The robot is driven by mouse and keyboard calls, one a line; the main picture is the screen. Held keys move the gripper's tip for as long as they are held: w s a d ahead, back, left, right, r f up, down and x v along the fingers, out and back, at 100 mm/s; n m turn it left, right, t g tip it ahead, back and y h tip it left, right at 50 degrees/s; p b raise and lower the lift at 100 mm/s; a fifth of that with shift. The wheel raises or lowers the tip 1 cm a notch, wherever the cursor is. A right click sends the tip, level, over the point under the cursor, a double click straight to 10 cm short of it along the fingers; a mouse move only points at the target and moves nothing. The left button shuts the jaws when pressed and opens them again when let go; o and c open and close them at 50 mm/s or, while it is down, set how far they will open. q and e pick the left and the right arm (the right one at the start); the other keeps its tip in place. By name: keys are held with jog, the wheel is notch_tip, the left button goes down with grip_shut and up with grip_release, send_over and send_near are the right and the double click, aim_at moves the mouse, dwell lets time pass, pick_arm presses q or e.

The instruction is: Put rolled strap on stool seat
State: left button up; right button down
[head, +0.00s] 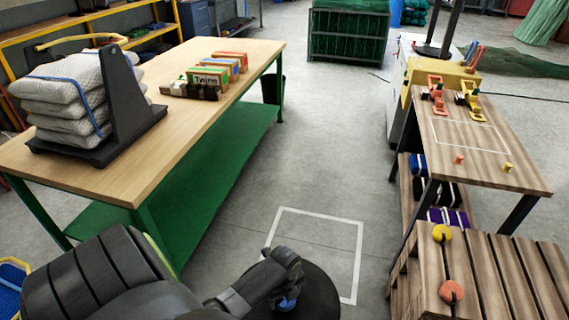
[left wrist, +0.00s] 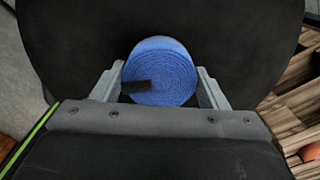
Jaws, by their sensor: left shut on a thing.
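The rolled strap is a blue spiral roll with a dark end band, seen face-on in the left wrist view (left wrist: 170,65). In the head view only a small blue part of it (head: 288,303) shows below my left gripper (head: 284,292). In the left wrist view the two fingers of my left gripper (left wrist: 160,88) are shut on the roll's sides. The stool seat is a round black disc (head: 322,297); it fills the background behind the roll in the left wrist view (left wrist: 235,40). Whether the roll touches the seat, I cannot tell. My right gripper is in neither view.
A wooden workbench (head: 150,150) with a green frame stands at the left, carrying stacked sacks (head: 65,100) and small boxes (head: 215,72). A wooden table (head: 470,150) and a slatted pallet surface (head: 500,275) stand at the right.

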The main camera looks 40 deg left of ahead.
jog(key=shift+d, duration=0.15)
pick_arm(q)
jog(key=o, duration=1.2)
jog(key=shift+f, duration=0.1)
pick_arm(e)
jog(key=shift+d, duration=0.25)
pick_arm(q)
notch_tip(320, 180, up, 12)
jog(key=p, duration=0.1)
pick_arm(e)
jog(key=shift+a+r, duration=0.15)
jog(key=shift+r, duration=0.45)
